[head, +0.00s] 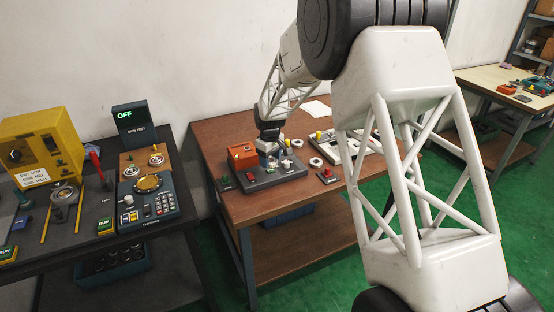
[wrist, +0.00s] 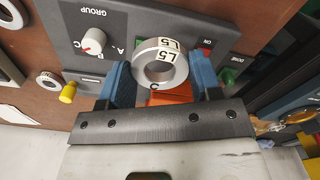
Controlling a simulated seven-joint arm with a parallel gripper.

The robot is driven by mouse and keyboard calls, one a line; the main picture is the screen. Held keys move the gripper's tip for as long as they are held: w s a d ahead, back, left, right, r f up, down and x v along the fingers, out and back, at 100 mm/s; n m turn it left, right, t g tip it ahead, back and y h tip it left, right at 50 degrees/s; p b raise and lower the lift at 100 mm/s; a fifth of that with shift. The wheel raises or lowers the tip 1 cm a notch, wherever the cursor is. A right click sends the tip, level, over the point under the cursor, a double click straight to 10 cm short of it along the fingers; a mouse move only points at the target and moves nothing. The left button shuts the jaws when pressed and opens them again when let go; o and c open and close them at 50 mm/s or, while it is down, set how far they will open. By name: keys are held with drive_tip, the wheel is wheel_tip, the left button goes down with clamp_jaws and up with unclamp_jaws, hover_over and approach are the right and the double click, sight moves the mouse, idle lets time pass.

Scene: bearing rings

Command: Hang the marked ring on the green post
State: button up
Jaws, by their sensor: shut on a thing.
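In the head view my gripper (head: 270,145) is over the grey control panel (head: 285,178) on the brown table, and the held ring is too small to make out clearly there. I cannot clearly pick out a green post in either view.
An orange box (head: 242,156) stands at the panel's back left. Another white ring (head: 315,162) lies right of the panel. A yellow post (wrist: 68,93) stands nearby.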

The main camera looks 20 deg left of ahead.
hover_over(225, 175)
drive_tip(key=shift+s+f, duration=0.1)
drive_tip(key=shift+f, duration=0.25)
idle(0.3)
drive_tip(key=shift+f, duration=2)
drive_tip(key=shift+f, duration=1.7)
idle(2.0)
drive_tip(key=o, duration=1.2)
